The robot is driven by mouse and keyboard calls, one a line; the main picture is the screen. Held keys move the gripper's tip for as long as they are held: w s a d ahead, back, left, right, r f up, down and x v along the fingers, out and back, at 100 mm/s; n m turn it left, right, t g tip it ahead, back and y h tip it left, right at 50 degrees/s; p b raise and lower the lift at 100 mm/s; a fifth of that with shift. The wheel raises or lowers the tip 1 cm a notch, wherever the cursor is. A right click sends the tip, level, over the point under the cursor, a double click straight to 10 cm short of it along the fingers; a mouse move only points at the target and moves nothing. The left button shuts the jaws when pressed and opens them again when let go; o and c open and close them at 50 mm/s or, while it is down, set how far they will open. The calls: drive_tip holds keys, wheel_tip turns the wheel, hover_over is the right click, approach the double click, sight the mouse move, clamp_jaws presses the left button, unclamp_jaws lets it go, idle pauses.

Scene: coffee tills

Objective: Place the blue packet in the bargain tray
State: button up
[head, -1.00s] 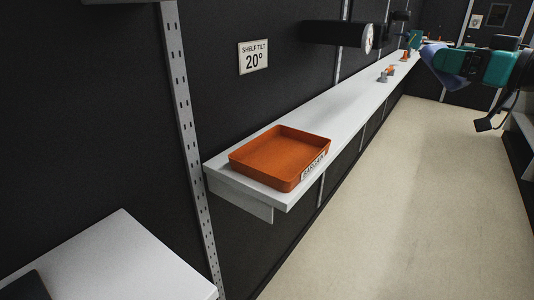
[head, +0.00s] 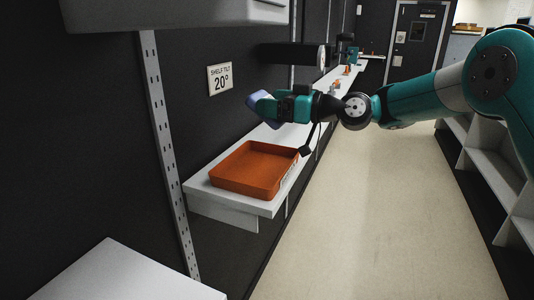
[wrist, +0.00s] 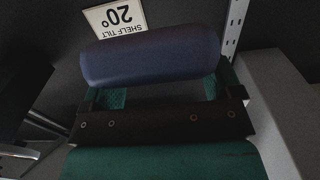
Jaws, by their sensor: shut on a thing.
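The blue packet (head: 262,106) is held in my gripper (head: 272,106), above and behind the tray in the head view. In the wrist view the packet (wrist: 152,55) lies crosswise between the two fingers of my gripper (wrist: 155,88), which is shut on it. The bargain tray (head: 232,187) is a shallow orange tray on the near end of the white shelf. It looks empty, and its label at the right front is seen edge-on and cannot be read now. The packet is clear of the tray and shelf.
The white shelf (head: 204,193) runs back along the dark wall, with small orange and grey items (head: 337,86) farther along. A "SHELF TILT 20°" sign (head: 220,79) hangs on the wall. A black cylindrical fixture (head: 290,55) juts out above the shelf. The aisle floor (head: 355,220) is clear.

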wheel_tip(320, 180, down, 13)
drive_tip(key=shift+r+p, duration=0.15)
drive_tip(key=shift+p, duration=0.45)
drive_tip(key=shift+f+b, duration=0.2)
drive_tip(key=shift+b, duration=0.1)
drive_tip(key=o, duration=0.7)
drive_tip(key=shift+o, duration=0.2)
